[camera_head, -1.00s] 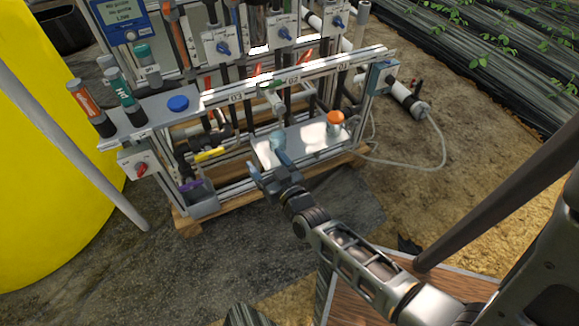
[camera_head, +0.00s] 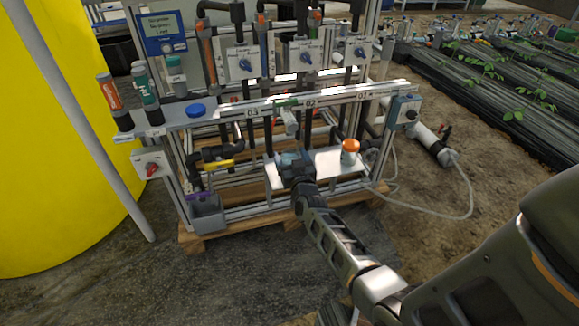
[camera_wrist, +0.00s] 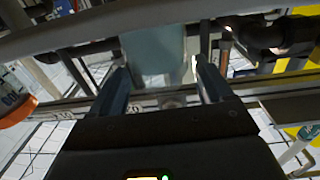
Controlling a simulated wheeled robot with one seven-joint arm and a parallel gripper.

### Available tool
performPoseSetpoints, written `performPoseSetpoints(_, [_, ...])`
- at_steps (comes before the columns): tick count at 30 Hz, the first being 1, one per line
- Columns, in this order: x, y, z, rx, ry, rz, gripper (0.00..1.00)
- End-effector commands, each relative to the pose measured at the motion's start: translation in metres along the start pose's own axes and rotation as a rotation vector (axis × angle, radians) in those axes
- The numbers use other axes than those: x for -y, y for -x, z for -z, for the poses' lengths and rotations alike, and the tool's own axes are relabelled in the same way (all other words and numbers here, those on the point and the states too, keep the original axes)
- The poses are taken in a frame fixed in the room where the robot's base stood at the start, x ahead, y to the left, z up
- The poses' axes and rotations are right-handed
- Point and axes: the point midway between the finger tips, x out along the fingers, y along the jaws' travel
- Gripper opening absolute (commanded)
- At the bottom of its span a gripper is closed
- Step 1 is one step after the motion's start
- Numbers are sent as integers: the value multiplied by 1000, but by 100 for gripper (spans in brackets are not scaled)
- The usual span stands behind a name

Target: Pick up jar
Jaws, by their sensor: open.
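A pale blue, translucent jar (camera_head: 287,157) stands on the lower metal shelf (camera_head: 318,172) of the skid, mostly hidden by my gripper in the head view. In the wrist view the pale jar (camera_wrist: 153,50) shows between and beyond my two dark fingers. My gripper (camera_wrist: 160,72) is open, with one finger toward each side of the jar. I cannot tell whether either finger touches it. In the head view my gripper (camera_head: 294,166) is at the shelf, right at the jar. An orange-lidded jar (camera_head: 350,152) stands further right on the shelf; its orange lid (camera_wrist: 15,108) is at the wrist view's left edge.
A metal rail (camera_head: 262,108) with number labels runs above the shelf, with a green-and-white valve (camera_head: 288,115) over the jar. Bottles and a blue lid (camera_head: 196,110) are on the upper left plate.

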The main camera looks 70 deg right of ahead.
Motion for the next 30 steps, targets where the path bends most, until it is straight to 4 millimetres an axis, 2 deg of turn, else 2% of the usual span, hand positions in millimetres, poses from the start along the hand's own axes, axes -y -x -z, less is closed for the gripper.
performPoseSetpoints(4, [1, -13, -1, 1, 1, 2, 79])
performPoseSetpoints(12, [1, -14, 0, 1, 1, 2, 77])
performPoseSetpoints(30, [1, -14, 0, 0, 1, 2, 20])
